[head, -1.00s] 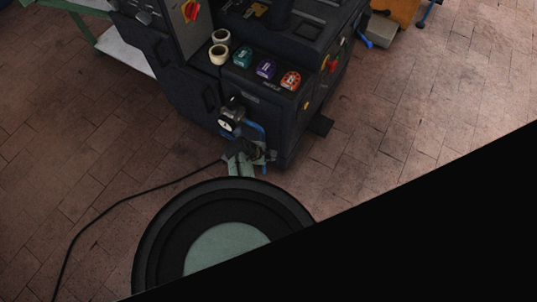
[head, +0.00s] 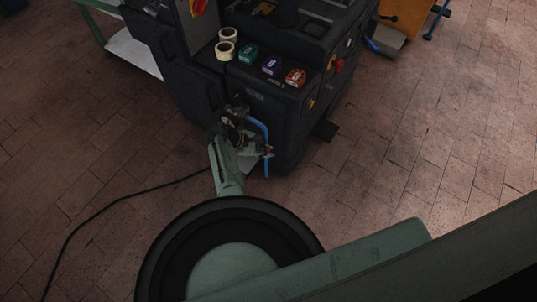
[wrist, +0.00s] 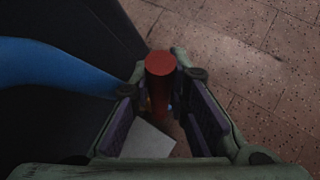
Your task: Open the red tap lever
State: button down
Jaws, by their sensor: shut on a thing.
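The red tap lever (wrist: 160,66) shows in the wrist view as a round red end standing between my fingertips. My gripper (wrist: 160,84) is shut on it, with a dark pad on each side. The lever and tap body are mostly hidden there by my gripper and wrist.
The dark press (head: 270,110) stands just behind the tap. A black cable (head: 110,208) lies on the floor at left. The tiled floor (head: 400,160) at right is clear.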

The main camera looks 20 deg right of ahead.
jog(key=c, duration=1.5)
grip_release()
jog(key=shift+c, duration=0.2)
